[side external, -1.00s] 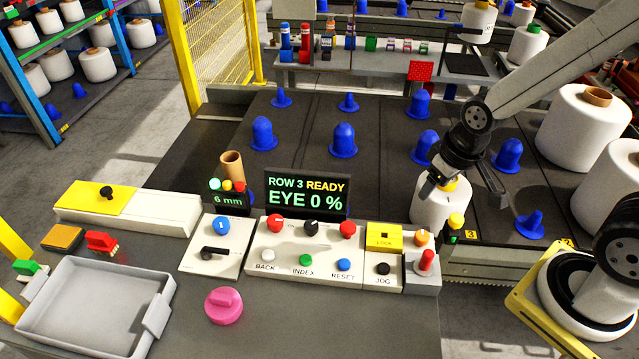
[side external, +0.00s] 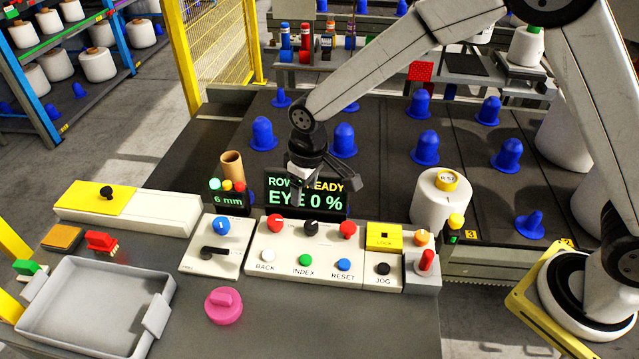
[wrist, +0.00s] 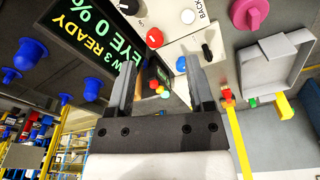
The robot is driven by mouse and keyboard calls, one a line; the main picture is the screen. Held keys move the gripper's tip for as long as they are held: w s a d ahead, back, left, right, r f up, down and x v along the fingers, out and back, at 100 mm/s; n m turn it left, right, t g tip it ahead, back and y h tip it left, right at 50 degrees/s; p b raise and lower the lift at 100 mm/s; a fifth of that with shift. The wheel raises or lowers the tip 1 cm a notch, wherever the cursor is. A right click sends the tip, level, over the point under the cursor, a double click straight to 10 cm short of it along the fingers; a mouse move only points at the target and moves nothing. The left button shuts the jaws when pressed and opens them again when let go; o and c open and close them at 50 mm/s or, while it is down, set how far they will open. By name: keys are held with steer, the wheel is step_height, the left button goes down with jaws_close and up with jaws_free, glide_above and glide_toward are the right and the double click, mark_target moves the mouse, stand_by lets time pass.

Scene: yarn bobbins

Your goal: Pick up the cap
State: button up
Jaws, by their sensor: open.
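A round pink cap (side external: 223,305) with a raised grip bar lies on the grey bench in front of the control panels. It also shows in the wrist view (wrist: 249,12), at the top edge beyond the jaws. My gripper (side external: 318,192) is open above the back of the control panel, in front of the display, up and to the right of the pink cap. In the wrist view my jaws (wrist: 161,75) stand apart with nothing held between them. A yellow ring-like piece (side external: 446,181) sits on top of a white bobbin (side external: 440,208).
Control panels with knobs and buttons (side external: 310,250) and a display (side external: 275,203) stand behind the pink cap. A grey tray (side external: 60,340) is at the left. Blue cones (side external: 425,148) stand on the dark deck. Bench right of the cap is clear.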

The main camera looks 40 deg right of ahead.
steer(key=w+a+f+n, duration=0.2)
steer(key=a+f, duration=0.4)
steer(key=a, duration=0.7)
steer(key=n+g, duration=0.1)
steer(key=n, duration=0.1)
glide_above(223, 297)
step_height(223, 297, down, 5)
steer(key=shift+s+a+f, duration=0.1)
steer(key=shift+s+f, duration=0.05)
steer(key=shift+f, duration=0.05)
steer(key=shift+f, duration=0.15)
steer(key=shift+f, duration=1.15)
steer(key=shift+f, duration=0.1)
steer(key=shift+f, duration=2.5)
jaws_close()
